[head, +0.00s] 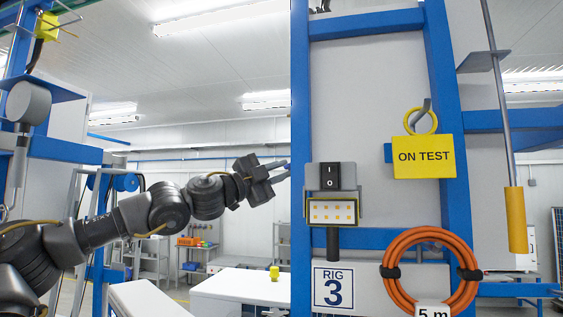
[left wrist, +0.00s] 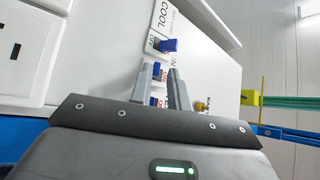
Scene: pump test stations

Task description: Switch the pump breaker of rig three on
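The rig three panel (head: 377,180) stands at right in the head view, with its "RIG 3" sign (head: 333,287) low on it. In the left wrist view the fingers (left wrist: 161,90) are parted and nothing shows held. Beyond them is a white panel with several blue levers (left wrist: 168,45) beside partly legible labels, one reading "COOL". The fingers partly cover the lower levers. I cannot tell which lever is the pump breaker, nor its position. My right gripper is not in view.
A yellow "ON TEST" tag (head: 424,157) hangs from a hook. A yellow-handled rod (head: 517,220) hangs at right. A white bench (head: 235,287) stands behind my arm.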

